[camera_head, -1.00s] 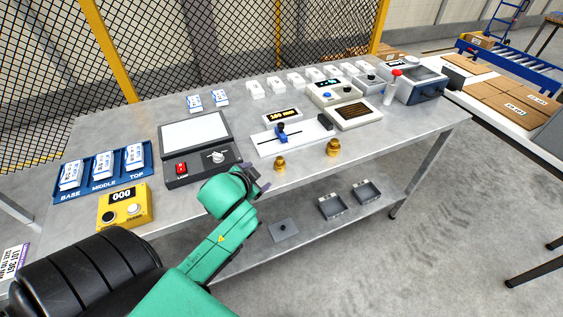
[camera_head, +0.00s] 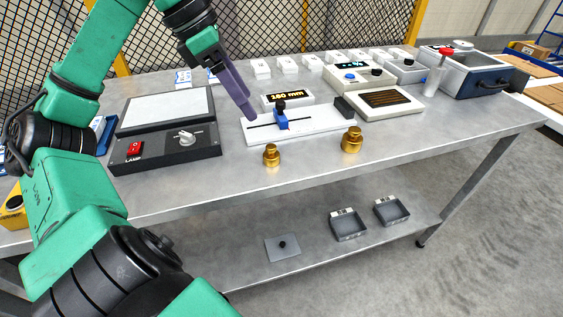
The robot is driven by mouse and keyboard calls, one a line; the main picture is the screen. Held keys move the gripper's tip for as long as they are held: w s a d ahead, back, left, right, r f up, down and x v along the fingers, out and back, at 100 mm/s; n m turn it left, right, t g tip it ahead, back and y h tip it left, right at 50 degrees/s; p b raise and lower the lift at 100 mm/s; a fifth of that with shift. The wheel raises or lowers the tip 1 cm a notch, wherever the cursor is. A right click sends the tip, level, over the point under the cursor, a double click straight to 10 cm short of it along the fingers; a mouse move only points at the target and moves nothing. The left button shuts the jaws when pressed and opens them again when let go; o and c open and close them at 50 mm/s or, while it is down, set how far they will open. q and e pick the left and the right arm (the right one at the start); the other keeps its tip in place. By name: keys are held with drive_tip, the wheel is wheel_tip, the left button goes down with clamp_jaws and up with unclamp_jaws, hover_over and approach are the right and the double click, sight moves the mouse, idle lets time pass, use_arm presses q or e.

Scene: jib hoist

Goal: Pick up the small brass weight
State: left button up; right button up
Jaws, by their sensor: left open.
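Two brass weights stand upright near the front edge of the bench. The small brass weight (camera_head: 271,156) is on the left, and the larger brass weight (camera_head: 351,140) is to its right. My left gripper (camera_head: 249,112) hangs from above with its purple-grey fingers pointing down. In the picture its tips lie up and to the left of the small weight, by the left end of the white slide gauge. It is open and empty, apart from both weights. The fingers overlap in this view, so the gap between them is hidden. My right gripper is out of view.
The white slide gauge (camera_head: 325,120) with a blue slider (camera_head: 281,122) lies behind the weights. A dark lamp box (camera_head: 165,150) stands to the left. Grey trays (camera_head: 348,228) sit on the lower shelf (camera_head: 310,262). The bench top (camera_head: 220,185) in front of the weights is clear.

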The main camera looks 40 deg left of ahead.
sight(270, 146)
use_arm(q)
drive_tip(key=x, duration=0.4)
drive_tip(key=p+x, duration=0.1)
drive_tip(key=x, duration=0.4)
drive_tip(key=p+x, duration=0.1)
drive_tip(key=x, duration=0.3)
drive_tip(key=shift+s+a+f, duration=0.3)
drive_tip(key=shift+f, duration=0.1)
drive_tip(key=shift+w+f, duration=0.1)
drive_tip(key=shift+f, duration=0.2)
clamp_jaws()
